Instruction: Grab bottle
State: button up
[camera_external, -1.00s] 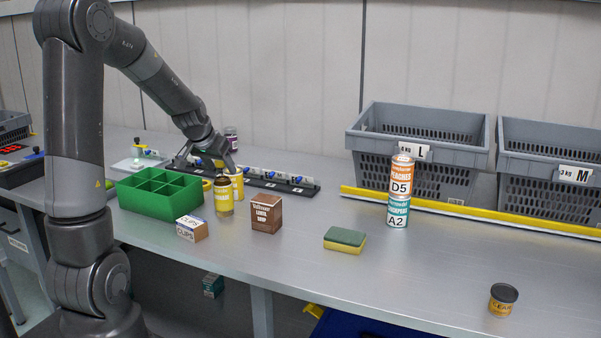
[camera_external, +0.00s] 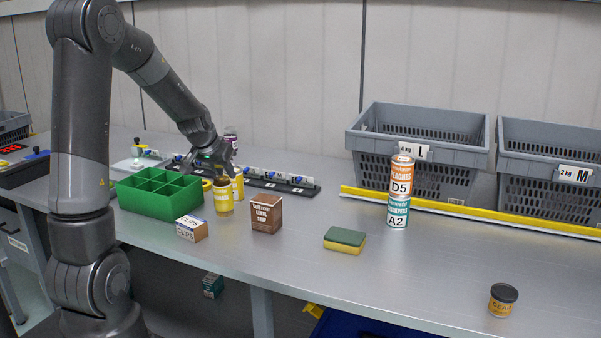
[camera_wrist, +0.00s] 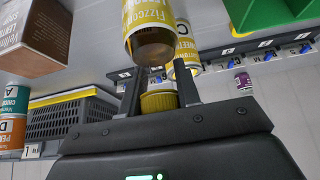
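The bottle (camera_external: 223,198) is brown with a yellow label and stands upright on the bench, just right of the green divided box. In the wrist view the bottle (camera_wrist: 152,45) shows its label, brown shoulder and ribbed yellow cap. My gripper (camera_external: 222,169) is over the bottle's top in the external view. In the wrist view my gripper (camera_wrist: 159,85) has its fingers apart, one on each side of the cap. Slim gaps seem to show beside the cap, so the fingers look open around it. Their contact with the cap is not clear.
A yellow can (camera_external: 238,184) stands close behind the bottle. The green box (camera_external: 158,205) is at left, with a brown carton (camera_external: 267,214) and a small cups box (camera_external: 192,229) nearby. A dark rail (camera_external: 285,186) runs behind.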

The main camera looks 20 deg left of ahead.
jog(key=shift+s+f, duration=0.1)
jog(key=shift+f, duration=0.05)
grip_shut()
